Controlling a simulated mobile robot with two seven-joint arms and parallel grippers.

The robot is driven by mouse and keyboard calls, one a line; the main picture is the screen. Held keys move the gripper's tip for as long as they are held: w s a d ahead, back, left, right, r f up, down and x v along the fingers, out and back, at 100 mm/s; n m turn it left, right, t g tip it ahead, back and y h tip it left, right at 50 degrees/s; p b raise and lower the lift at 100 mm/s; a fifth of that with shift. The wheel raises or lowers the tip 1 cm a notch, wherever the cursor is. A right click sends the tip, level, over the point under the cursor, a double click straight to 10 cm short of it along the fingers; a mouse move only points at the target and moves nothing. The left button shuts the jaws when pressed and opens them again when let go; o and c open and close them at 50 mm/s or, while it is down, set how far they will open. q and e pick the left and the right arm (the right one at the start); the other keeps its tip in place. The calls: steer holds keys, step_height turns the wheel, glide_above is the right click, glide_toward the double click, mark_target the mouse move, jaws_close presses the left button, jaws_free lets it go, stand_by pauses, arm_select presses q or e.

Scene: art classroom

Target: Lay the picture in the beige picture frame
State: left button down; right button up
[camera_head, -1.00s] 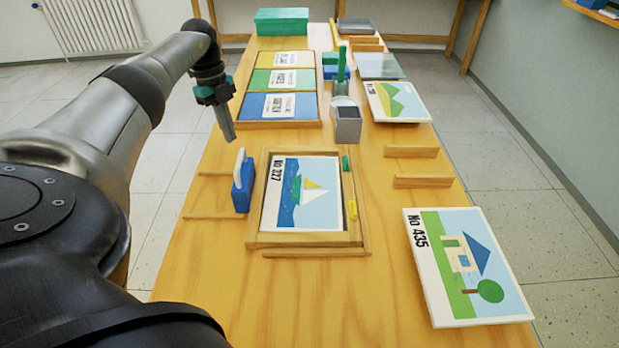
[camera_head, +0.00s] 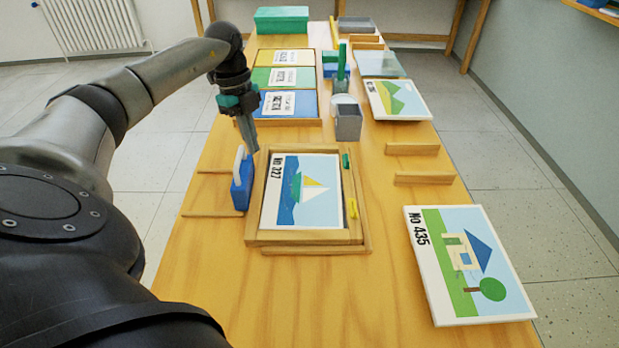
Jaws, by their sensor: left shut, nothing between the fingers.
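The beige picture frame (camera_head: 256,203) lies flat on the table. The sailboat picture marked No 227 (camera_head: 315,212) lies inside its rim; I cannot tell whether it sits fully flat. A house picture marked No 435 (camera_head: 445,285) lies at the front right, and a hill picture (camera_head: 396,99) lies farther back on the right. My left gripper (camera_head: 253,148) is shut and empty, pointing down above the table near the frame's far left corner, behind the blue block. My right gripper is not in view.
A blue block with a white top (camera_head: 242,182) stands left of the frame by wooden rails. Green (camera_head: 346,161) and yellow (camera_head: 352,208) pieces sit on the frame's right side. The front left table is clear.

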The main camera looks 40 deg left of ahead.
mark_target(310, 190)
arm_select(q)
steer(key=d+b, duration=0.2)
steer(key=d, duration=1.4)
steer(key=shift+w+d+b, duration=0.15)
steer(key=shift+b, duration=0.15)
steer(key=shift+f+b, duration=0.3)
steer(key=shift+f, duration=0.55)
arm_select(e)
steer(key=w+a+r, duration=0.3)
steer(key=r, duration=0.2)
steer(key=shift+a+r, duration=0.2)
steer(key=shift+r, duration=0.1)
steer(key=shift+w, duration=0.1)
